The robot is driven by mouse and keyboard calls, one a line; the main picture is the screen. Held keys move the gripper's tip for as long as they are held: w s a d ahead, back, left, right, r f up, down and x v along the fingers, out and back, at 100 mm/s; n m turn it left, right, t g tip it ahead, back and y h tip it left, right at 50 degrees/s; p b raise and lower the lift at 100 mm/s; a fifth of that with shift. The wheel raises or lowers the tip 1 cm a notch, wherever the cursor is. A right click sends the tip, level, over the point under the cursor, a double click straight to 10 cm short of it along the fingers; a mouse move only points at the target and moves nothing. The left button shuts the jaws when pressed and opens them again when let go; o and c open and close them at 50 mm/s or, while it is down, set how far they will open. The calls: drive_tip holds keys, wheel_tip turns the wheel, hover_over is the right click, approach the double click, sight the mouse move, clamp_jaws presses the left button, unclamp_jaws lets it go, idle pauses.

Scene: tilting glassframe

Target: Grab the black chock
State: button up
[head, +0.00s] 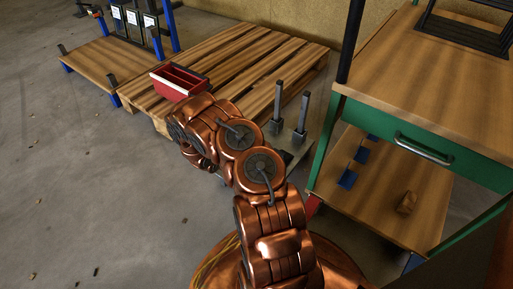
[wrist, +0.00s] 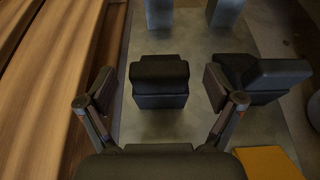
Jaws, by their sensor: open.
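A black chock (wrist: 160,82), a small block with a rounded top part, shows in the middle of the wrist view. A second black chock (wrist: 262,78), with a slanted top, lies to its right. My gripper (wrist: 162,92) is open and empty. In that view its two fingers lie left and right of the first chock, with gaps on both sides. I cannot tell how far above the chock the fingertips are. In the head view my copper arm hides my gripper. Dark blocks (head: 274,127) show there by the feet of two upright posts.
A wooden pallet (head: 235,62) bearing a red bin (head: 179,82) lies left of the posts; its boards (wrist: 50,80) fill the wrist view's left side. A green-framed workbench (head: 420,85) stands at the right. Two grey posts (wrist: 158,12) rise beyond the chocks. Floor at the left is open.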

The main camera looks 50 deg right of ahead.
drive_tip(key=shift+d+f, duration=0.1)
drive_tip(key=shift+d, duration=0.15)
drive_tip(key=shift+c, duration=0.3)
clamp_jaws()
idle(0.4)
